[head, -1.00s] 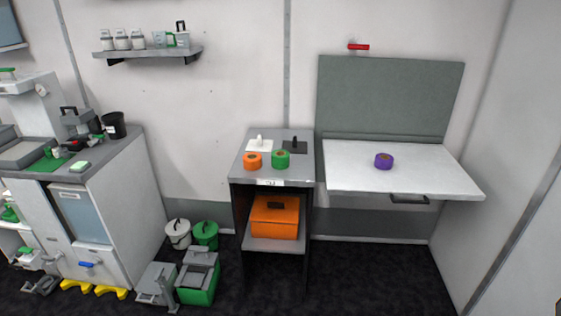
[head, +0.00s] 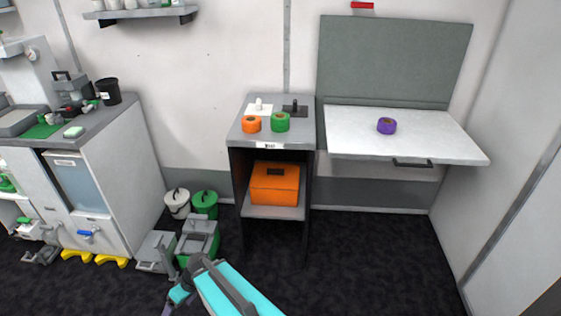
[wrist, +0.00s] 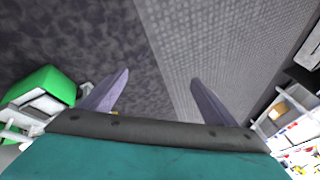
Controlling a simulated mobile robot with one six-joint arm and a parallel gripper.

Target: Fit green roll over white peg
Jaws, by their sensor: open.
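The green roll (head: 280,123) lies on the small grey stand's top, beside an orange roll (head: 251,124). The white peg (head: 259,104) stands upright on a white base behind the orange roll, with no roll on it. My gripper (wrist: 158,92) shows in the wrist view with its two fingers spread apart and nothing between them, over the dark floor. In the head view my arm is low at the bottom, well below and in front of the stand. The rolls and the peg are not in the wrist view.
A black peg (head: 295,106) stands right of the white one, behind the green roll. A purple roll (head: 386,126) lies on the fold-down table (head: 440,148). An orange box (head: 274,184) sits on the stand's lower shelf. Bins and a green-grey box (head: 198,243) stand on the floor at left.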

